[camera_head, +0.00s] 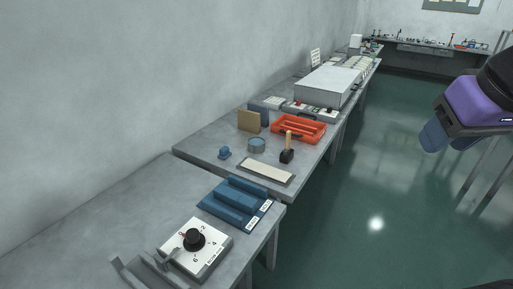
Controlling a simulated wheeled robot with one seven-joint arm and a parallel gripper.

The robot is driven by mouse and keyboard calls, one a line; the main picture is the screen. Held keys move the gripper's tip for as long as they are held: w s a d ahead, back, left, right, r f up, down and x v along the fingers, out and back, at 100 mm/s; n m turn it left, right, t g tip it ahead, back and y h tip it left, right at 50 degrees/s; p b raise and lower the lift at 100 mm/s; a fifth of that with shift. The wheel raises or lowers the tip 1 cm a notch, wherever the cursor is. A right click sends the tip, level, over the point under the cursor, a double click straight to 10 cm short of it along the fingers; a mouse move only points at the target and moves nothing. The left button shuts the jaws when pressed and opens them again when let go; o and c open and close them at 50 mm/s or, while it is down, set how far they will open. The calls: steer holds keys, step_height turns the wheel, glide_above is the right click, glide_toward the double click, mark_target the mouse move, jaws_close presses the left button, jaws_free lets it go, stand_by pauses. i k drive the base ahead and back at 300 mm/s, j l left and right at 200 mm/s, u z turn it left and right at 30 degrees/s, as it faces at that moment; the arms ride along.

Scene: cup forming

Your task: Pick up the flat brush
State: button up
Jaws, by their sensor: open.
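A brush with a tan wooden handle and a dark head (287,155) stands on the grey bench, handle up and slightly tilted. I take it for the flat brush; its bristles are too small to make out. My gripper (434,136) is at the right edge of the head view, above the green floor and well to the right of the brush. It is open, holds nothing that I can see, and is apart from the bench. Its far side is cut off by the frame.
A blue fixture (237,203) and a dial box (208,258) stand nearer. The floor right of the benches is clear.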

mark_target(287, 152)
steer(key=i+l+u, duration=0.1)
steer(key=i+l, duration=0.2)
steer(key=i+l+u, duration=0.1)
steer(key=i+l, duration=0.2)
steer(key=i+l+u, duration=0.1)
steer(key=i+l, duration=0.15)
steer(key=l, duration=0.2)
steer(key=i+l+u, duration=0.1)
steer(key=i+l, duration=0.2)
steer(key=i+l+u, duration=0.15)
steer(key=l, duration=0.35)
steer(key=i+l+u, duration=0.1)
steer(key=i+l, duration=0.2)
steer(key=l, duration=0.15)
